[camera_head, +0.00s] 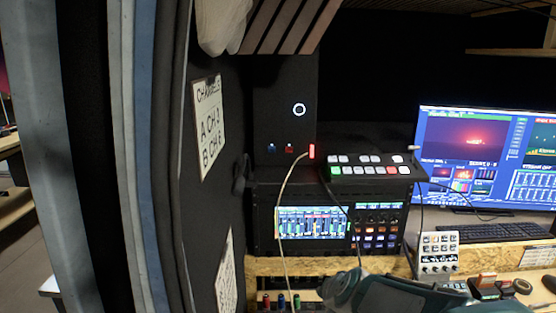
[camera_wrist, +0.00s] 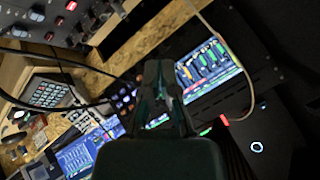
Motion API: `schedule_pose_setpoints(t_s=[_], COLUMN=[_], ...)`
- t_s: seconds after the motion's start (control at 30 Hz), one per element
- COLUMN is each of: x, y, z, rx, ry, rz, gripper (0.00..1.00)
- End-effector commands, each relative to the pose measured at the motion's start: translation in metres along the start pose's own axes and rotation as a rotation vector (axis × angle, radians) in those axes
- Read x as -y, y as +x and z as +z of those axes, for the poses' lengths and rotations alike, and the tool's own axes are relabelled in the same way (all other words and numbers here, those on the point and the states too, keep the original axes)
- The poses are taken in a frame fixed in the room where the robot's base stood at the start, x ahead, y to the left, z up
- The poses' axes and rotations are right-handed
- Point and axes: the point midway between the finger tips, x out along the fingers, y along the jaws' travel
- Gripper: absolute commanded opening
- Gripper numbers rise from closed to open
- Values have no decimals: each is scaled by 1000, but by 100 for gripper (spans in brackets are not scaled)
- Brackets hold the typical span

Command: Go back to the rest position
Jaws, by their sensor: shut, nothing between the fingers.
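My gripper (camera_wrist: 158,70) is in the middle of the wrist view, with its dark fingers closed and nothing between them. It shows in front of the rack unit with the lit audio screen (camera_wrist: 208,68). In the head view, a teal and grey part of my arm is at the bottom edge, in front of the wooden desk front. The gripper's fingertips cannot be made out there.
A video switcher (camera_head: 368,170) sits on the black rack with the lit screen (camera_head: 312,223). A pale cable (camera_head: 285,200) hangs in front. A monitor (camera_head: 485,150), keyboard (camera_head: 490,232) and small keypad mixer (camera_head: 438,253) stand right. Grey-blue door edges (camera_head: 140,150) fill the left.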

Motion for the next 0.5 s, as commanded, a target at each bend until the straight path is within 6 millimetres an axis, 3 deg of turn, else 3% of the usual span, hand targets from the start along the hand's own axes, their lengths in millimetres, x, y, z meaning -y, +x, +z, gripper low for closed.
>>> schedule_pose_setpoints(t_s=[0.27,0.5], x=[-4,-24], y=[-64,-114], z=[20,41], rx=[80,143], ry=[-196,-358], rz=[-6,42], gripper=[0,0])
